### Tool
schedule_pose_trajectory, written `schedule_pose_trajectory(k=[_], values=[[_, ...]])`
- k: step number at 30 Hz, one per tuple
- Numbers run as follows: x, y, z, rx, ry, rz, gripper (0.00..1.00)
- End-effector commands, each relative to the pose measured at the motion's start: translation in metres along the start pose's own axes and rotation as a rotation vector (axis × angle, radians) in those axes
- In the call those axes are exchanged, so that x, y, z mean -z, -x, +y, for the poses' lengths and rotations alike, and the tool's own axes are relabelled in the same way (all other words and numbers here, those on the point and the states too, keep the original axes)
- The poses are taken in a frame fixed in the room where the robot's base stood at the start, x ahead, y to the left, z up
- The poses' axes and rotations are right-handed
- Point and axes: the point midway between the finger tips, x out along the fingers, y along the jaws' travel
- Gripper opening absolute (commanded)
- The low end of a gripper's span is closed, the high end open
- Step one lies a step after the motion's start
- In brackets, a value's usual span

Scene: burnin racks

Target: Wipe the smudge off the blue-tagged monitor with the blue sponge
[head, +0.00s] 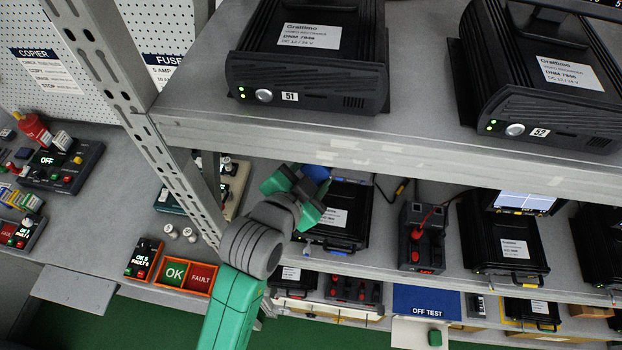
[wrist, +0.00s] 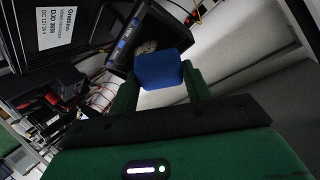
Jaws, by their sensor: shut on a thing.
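My gripper (head: 312,192) is inside the middle shelf bay in the head view, at the left end. It is shut on the blue sponge (head: 317,172). In the wrist view the sponge (wrist: 160,71) sits between the two green fingertips of my gripper (wrist: 158,82). Just beyond it is a small dark monitor with a blue tag strip (wrist: 125,45) on its frame. A pale grey smudge (wrist: 147,47) shows on its screen, partly hidden by the sponge. I cannot tell whether the sponge touches the screen. In the head view my gripper and the sponge mostly hide this monitor.
A black recorder (head: 345,218) stands right beside my gripper. The upper shelf edge (head: 400,150) is close above, and a perforated steel post (head: 165,165) stands to the left. Another monitor with a yellow tag (head: 523,202) sits farther right. Red-black test device (head: 422,235) stands between recorders.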

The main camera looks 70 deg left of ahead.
Motion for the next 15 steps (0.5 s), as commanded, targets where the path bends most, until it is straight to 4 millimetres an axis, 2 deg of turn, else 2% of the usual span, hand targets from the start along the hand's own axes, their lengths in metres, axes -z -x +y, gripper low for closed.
schedule_pose_trajectory(k=[1, 6, 15], values=[[-0.006, -0.008, 0.002, 0.001, 0.002, 0.001, 0.3], [-0.013, -0.026, 0.002, 0.0, 0.002, 0.001, 0.3], [-0.016, -0.037, 0.0, 0.0, 0.0, 0.0, 0.3]])
